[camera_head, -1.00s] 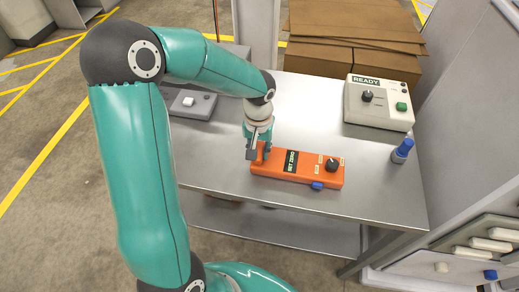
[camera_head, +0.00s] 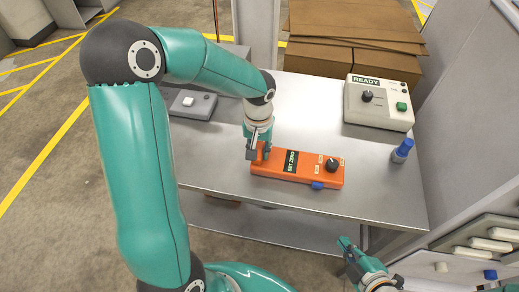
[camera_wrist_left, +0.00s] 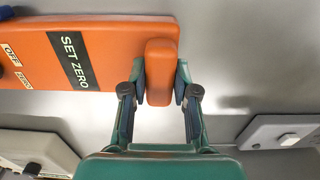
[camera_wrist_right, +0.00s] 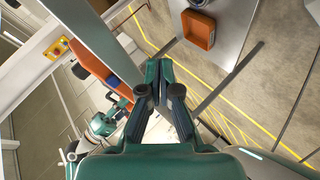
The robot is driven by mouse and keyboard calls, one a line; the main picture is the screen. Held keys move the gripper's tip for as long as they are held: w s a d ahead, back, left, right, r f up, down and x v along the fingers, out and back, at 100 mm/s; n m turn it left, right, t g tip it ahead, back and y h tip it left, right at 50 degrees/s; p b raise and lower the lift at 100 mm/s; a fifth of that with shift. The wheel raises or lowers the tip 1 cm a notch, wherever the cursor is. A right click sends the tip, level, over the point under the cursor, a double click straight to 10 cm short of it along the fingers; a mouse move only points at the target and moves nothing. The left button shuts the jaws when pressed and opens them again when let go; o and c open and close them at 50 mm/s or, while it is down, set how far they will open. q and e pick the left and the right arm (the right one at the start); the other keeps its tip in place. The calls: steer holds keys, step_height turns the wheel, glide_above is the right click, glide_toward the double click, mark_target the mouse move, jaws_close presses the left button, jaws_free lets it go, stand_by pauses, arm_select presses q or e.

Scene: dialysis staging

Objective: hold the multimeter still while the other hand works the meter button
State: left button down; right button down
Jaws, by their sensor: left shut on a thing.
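The orange multimeter (camera_head: 272,168) lies on the metal table, with a "SET ZERO" label, a black knob (camera_head: 332,164) and a blue button-like part (camera_head: 317,185) at its front edge. My left gripper (camera_head: 259,153) is at its left end. In the left wrist view, my left gripper (camera_wrist_left: 159,95) is shut around the raised orange grip (camera_wrist_left: 159,72) of the multimeter (camera_wrist_left: 115,45). My right gripper (camera_head: 345,243) is low at the front of the table, apart from the multimeter. In the right wrist view, my right gripper's fingers (camera_wrist_right: 159,68) are together, with nothing seen between them.
A "READY" box (camera_head: 378,107) with a knob and green button stands at the table's back right. A blue-capped thing (camera_head: 402,150) stands near the right edge. A grey box (camera_head: 192,103) with a white button is at the left. A grey cabinet (camera_head: 470,130) is close on the right.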

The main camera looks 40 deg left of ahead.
arm_select(q)
steer(key=shift+s+d+f, duration=0.1)
steer(key=shift+s+f, duration=0.05)
steer(key=shift+f, duration=0.05)
arm_select(e)
steer(key=s+a+r+n+g+y, duration=0.2)
steer(key=s+a+r+n, duration=0.25)
steer(key=a, duration=0.35)
glide_toward(307, 184)
steer(key=shift+w+a+f, duration=0.1)
steer(key=shift+a+f, duration=0.6)
steer(key=shift+a, duration=0.1)
steer(key=shift+w+a+f, duration=0.15)
steer(key=shift+a+f, duration=0.55)
steer(key=shift+a, duration=0.15)
steer(key=shift+w, duration=0.15)
steer(key=shift+w+a, duration=0.2)
steer(key=shift+w, duration=0.05)
steer(key=shift+w+a, duration=0.1)
stand_by(0.3)
steer(key=shift+s+d, duration=0.3)
steer(key=shift+s, duration=0.25)
steer(key=shift+s+d, duration=0.55)
steer(key=shift+s, duration=0.3)
steer(key=shift+s+d, duration=0.55)
steer(key=shift+s, duration=0.3)
steer(key=shift+s+d, duration=0.5)
steer(key=shift+s, duration=0.35)
